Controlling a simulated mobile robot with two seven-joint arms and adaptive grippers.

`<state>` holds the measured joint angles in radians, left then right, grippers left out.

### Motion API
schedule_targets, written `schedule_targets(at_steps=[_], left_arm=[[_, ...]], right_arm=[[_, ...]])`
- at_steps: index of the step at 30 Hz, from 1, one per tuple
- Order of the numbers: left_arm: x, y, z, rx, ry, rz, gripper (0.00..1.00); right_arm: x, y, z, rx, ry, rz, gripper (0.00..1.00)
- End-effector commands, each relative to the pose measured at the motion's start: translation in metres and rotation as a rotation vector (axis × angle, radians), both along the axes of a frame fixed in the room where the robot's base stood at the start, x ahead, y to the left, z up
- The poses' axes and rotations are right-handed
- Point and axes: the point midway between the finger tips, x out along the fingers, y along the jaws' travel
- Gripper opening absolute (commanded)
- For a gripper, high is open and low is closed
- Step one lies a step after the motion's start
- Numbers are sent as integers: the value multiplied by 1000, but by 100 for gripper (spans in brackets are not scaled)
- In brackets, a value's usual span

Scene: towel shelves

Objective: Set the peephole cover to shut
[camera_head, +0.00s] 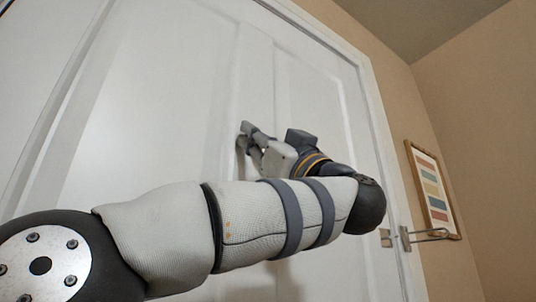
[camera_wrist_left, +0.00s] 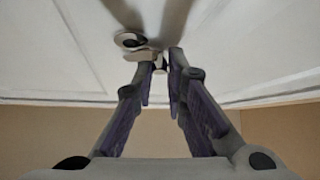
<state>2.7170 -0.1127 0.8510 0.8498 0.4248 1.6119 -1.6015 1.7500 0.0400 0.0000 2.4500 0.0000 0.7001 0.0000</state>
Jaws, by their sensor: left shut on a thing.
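The white panelled door (camera_head: 150,120) fills much of the head view. My left gripper (camera_head: 247,137) reaches up to the door's middle, with its fingertips at the surface. In the left wrist view the peephole's round metal fitting (camera_wrist_left: 129,40) sits on the door, left of the fingertips. The peephole cover (camera_wrist_left: 145,53) extends from beside that fitting to between the fingers of my left gripper (camera_wrist_left: 160,60), which is shut on a small part of it. In the head view the peephole and cover are hidden by the gripper. My right gripper is not in view.
A framed striped picture (camera_head: 433,190) hangs on the tan wall at the right. My left arm crosses the lower middle of the head view, close to the door.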

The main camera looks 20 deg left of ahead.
Motion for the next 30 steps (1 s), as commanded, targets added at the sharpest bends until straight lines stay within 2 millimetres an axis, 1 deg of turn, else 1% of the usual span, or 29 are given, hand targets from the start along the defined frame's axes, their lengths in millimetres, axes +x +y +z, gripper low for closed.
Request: schedule_targets(at_steps=[2,3,5,13,16,20,24,27,30], left_arm=[[0,0,0,-1,1,0,0],[0,0,0,-2,1,-1,19],[0,0,0,0,1,0,33],[0,0,0,0,2,0,33],[-1,-6,-6,2,3,-2,33],[-11,-27,-26,5,4,-3,33],[-22,-53,-53,5,3,-2,33],[-29,-67,-68,3,4,-2,33],[-33,-76,-78,1,2,-1,33]], right_arm=[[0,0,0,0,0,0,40],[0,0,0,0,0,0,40],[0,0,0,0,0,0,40],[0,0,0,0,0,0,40],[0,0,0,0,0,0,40],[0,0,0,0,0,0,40],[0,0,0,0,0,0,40],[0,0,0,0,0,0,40],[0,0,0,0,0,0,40]])
